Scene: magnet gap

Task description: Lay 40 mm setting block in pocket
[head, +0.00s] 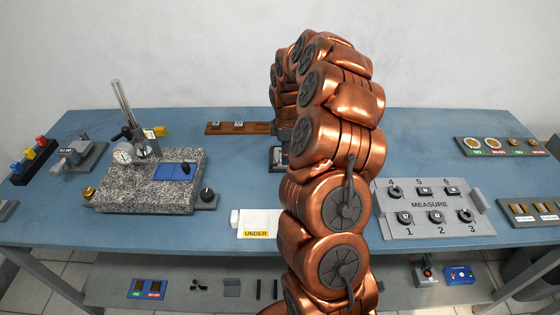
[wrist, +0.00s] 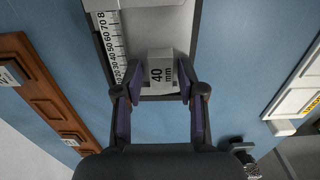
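The 40 mm setting block (wrist: 160,72), a light grey block with "40 mm" on its face, shows between my gripper's fingertips in the wrist view. I cannot tell the pocket apart, or whether the block touches the fixture. In the head view my gripper (head: 281,155) is partly behind my arm, and the block is not clear there.
A wooden rack (head: 255,128) with small blocks lies to the left. A white tray labelled UNDER (head: 258,220) is nearer the front. A granite stand with a dial gauge (head: 125,185) stands left, and a grey MEASURE plate (head: 430,220) right. Bare blue table lies between.

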